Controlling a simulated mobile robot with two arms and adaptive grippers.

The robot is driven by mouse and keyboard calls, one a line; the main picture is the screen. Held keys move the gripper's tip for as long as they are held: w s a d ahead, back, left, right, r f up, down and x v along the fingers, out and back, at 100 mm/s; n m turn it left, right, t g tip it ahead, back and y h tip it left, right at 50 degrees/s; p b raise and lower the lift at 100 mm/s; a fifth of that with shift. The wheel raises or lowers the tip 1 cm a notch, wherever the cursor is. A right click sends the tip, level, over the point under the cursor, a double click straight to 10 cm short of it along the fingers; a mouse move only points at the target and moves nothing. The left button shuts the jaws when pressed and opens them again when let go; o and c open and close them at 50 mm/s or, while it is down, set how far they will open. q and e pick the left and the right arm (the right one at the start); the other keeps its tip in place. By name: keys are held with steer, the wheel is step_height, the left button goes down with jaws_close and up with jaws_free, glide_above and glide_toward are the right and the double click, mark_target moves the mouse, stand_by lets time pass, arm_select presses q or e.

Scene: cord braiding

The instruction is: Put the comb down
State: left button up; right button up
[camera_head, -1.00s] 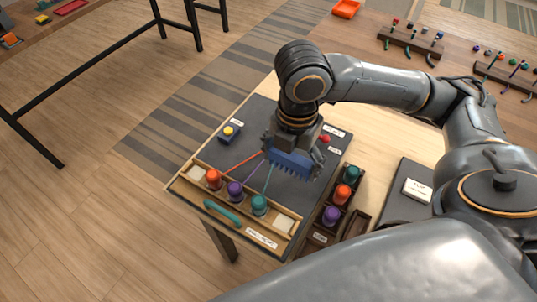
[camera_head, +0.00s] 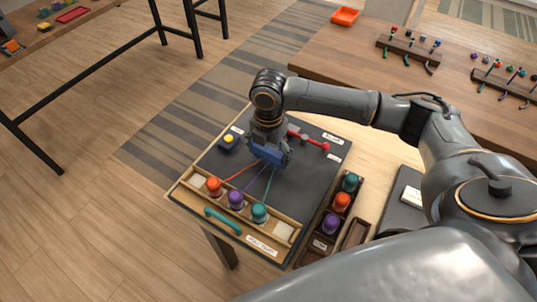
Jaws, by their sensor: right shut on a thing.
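My right gripper (camera_head: 268,142) is shut on the blue comb (camera_head: 270,156) over the dark mat (camera_head: 205,163) on the board. The comb's teeth look partly hidden. Orange, purple and teal cords run from the comb's area toward the orange spool (camera_head: 213,186), the purple spool (camera_head: 236,200) and the teal spool (camera_head: 259,212). I cannot tell whether the comb touches the mat. My left gripper is not in view.
A blue block with a yellow knob (camera_head: 228,138) stands left of the gripper, and a red-handled tool (camera_head: 314,143) lies to its right. A teal curved handle (camera_head: 222,221) is at the front tray. A dark rack (camera_head: 325,232) of spare spools stands at the right.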

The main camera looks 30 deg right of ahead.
mark_target(268, 149)
steer(key=shift+f, duration=0.6)
steer(key=shift+f, duration=0.1)
steer(key=o, duration=1.1)
step_height(268, 149, up, 12)
steer(key=shift+r+b, duration=0.15)
steer(key=shift+b, duration=0.2)
